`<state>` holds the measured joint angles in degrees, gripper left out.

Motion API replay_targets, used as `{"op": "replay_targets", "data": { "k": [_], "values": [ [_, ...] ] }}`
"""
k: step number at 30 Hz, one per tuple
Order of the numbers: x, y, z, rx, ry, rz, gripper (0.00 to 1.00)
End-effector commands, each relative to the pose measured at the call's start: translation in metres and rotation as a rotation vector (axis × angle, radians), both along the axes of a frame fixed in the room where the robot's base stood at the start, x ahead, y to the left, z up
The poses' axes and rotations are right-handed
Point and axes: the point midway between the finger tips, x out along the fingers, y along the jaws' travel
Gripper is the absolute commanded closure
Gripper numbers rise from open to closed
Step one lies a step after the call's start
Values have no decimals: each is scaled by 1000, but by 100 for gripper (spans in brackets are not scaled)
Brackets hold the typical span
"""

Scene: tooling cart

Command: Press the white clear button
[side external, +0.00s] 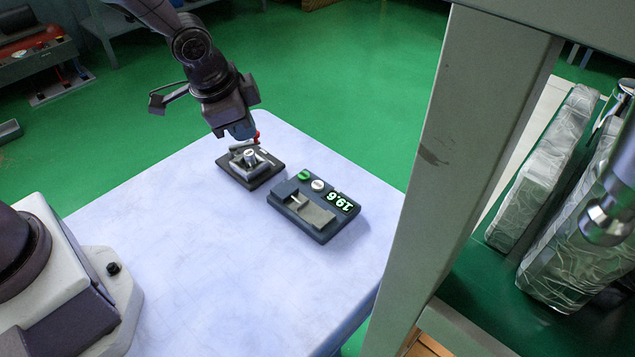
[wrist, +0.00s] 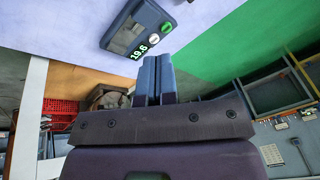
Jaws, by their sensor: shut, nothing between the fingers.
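The white button (side external: 318,185) is a small round cap on a dark grey device (side external: 291,213), beside a green button (side external: 303,175) and a lit display (side external: 341,202) reading 19.6. The wrist view also shows the white button (wrist: 154,38) between the green button (wrist: 166,26) and the display (wrist: 138,52). My gripper (side external: 243,132) is above and to the left of the device in the side view, apart from the buttons. Its blue fingers (wrist: 156,62) are together and empty in the wrist view.
A small dark fixture (side external: 247,178) with a metal block and a red-tipped part stands just below my gripper, left of the device. A grey post (side external: 470,150) rises at the right of the pale table (side external: 200,255). The table's front is largely clear.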

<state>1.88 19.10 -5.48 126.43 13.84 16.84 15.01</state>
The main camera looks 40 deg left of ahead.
Motion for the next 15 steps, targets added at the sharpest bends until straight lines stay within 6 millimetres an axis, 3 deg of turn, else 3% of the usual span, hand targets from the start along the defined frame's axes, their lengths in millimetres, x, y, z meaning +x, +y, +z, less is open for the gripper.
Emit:
{"op": "replay_targets", "data": {
  "k": [3, 7, 12, 15],
  "values": [
    [27, -19, -37, -10, -63, -158, 100],
    [57, -42, -61, -27, -199, -346, 100],
    [91, -63, -43, -23, -412, -506, 100],
    [97, -67, -36, -14, -476, -554, 100]
  ]
}}
